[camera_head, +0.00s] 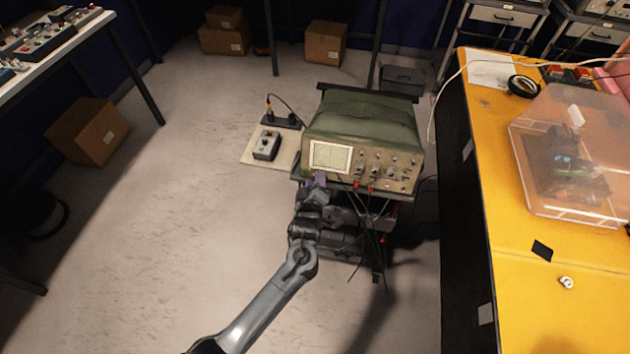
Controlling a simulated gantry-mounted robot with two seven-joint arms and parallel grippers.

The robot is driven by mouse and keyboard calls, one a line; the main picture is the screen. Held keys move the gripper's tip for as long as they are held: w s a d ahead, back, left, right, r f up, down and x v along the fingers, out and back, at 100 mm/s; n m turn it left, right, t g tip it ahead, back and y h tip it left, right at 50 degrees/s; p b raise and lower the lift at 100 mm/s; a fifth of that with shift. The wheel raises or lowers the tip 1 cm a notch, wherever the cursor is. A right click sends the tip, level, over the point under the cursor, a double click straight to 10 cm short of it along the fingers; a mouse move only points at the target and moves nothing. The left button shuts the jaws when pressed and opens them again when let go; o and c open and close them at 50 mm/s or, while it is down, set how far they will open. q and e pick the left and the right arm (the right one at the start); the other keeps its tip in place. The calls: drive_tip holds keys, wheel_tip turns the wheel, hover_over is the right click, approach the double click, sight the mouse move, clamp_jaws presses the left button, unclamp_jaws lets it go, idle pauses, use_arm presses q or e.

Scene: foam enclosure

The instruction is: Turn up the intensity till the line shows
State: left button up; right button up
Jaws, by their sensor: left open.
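A green oscilloscope (362,122) stands on a dark cart, its front panel facing me. Its pale screen (330,156) is at the panel's left and shows a grid; at this size I cannot make out a clear trace line. Several knobs (391,172) sit on the panel to the right of the screen. My left gripper (319,180) is open, just below the screen at the panel's lower left edge. It hides that part of the panel, and I cannot tell whether it touches a knob. The intensity knob cannot be picked out. My right gripper is not in view.
Red-tipped leads (371,189) hang from the panel's front. A small control box (266,146) lies on a pale board left of the oscilloscope. A yellow bench (505,250) stands at right with a clear case (575,205). The floor at left is mostly clear.

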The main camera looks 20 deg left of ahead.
use_arm(q)
drive_tip(key=shift+w+a+f, duration=0.15)
drive_tip(key=shift+w+a, duration=0.05)
drive_tip(key=shift+w, duration=0.35)
drive_tip(key=shift+c, duration=0.3)
clamp_jaws()
drive_tip(key=shift+a+f+m+t+h+p, duration=0.1)
drive_tip(key=shift+m+t+h+p, duration=0.2)
drive_tip(key=shift+m+p, duration=1.75)
drive_tip(key=shift+a+m+t+h+p, duration=0.1)
drive_tip(key=shift+m+t+h+p, duration=0.3)
drive_tip(key=shift+m, duration=3.15)
drive_tip(key=shift+s, duration=0.1)
